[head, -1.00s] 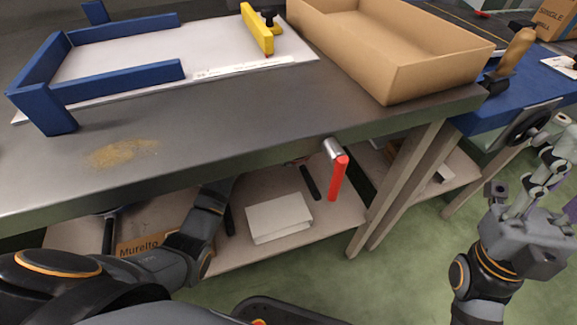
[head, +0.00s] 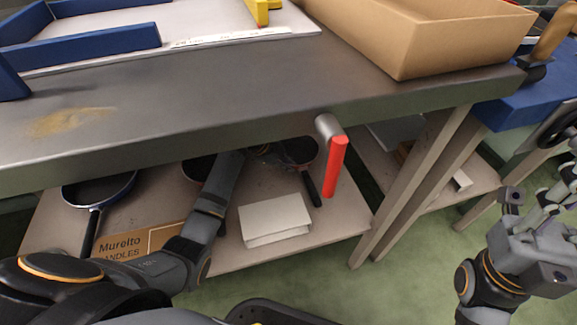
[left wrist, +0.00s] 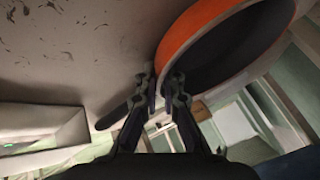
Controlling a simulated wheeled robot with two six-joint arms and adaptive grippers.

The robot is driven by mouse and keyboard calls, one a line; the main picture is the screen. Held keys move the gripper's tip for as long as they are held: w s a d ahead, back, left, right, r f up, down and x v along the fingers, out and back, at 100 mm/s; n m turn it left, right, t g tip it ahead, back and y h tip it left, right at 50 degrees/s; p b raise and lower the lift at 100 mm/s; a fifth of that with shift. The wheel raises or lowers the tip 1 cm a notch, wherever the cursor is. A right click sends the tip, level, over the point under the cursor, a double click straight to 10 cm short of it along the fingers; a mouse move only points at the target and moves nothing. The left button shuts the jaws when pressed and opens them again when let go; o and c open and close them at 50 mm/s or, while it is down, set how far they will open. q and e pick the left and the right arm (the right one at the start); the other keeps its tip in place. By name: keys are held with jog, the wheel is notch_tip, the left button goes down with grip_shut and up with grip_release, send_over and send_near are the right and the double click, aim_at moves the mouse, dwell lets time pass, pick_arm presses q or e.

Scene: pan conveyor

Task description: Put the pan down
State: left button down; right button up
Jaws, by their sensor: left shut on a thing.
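My left arm reaches under the metal tabletop, and my left gripper (head: 270,152) is over the lower shelf, partly hidden by the table edge. The pan (left wrist: 205,28) has an orange outer side and a dark inside. In the head view the pan (head: 300,150) shows just under the table edge, its handle pointing to the front. I cannot tell whether it touches the shelf. My right gripper (head: 552,205) is at the right, away from the pan, its fingertips unclear.
Other pans (head: 118,186) lie on the shelf (head: 150,212) at the left. A cardboard box (head: 130,243) and a white block (head: 275,218) lie near its front. A red lever (head: 336,168) juts from the table edge. A brown open box (head: 440,45) stands on the tabletop.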

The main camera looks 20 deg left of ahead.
pick_arm(q)
jog(key=c, duration=1.5)
grip_release()
jog(key=shift+f, duration=0.1)
jog(key=p+v, duration=0.5)
jog(key=v, duration=0.7)
jog(key=shift+p, duration=0.3)
